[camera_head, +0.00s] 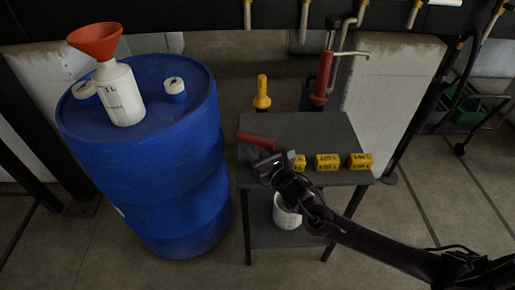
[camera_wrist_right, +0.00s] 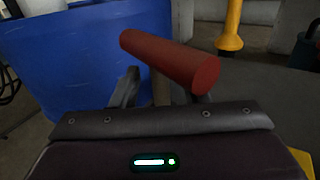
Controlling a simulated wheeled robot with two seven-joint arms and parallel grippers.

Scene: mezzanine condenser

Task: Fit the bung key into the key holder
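The bung key (camera_wrist_right: 170,60) has a thick red handle and shows above my right gripper in the right wrist view. Its red handle (camera_head: 257,139) also shows at the left end of the grey table. A narrow brownish stem (camera_wrist_right: 161,90) runs down below the handle. My right gripper (camera_wrist_right: 162,92) has its fingers apart on either side of this stem, with a gap at the left finger; the handle hides part of the right finger. In the head view the gripper (camera_head: 262,157) is just in front of the handle. I cannot make out the key holder. My left gripper is out of view.
Several yellow labelled blocks (camera_head: 327,162) line the front of the grey table (camera_head: 310,130). A blue drum (camera_head: 150,160) with a white bottle and red funnel (camera_head: 96,42) stands left. Behind are a yellow post (camera_head: 262,92) and a red pump (camera_head: 322,80). A white bucket (camera_head: 286,212) sits below.

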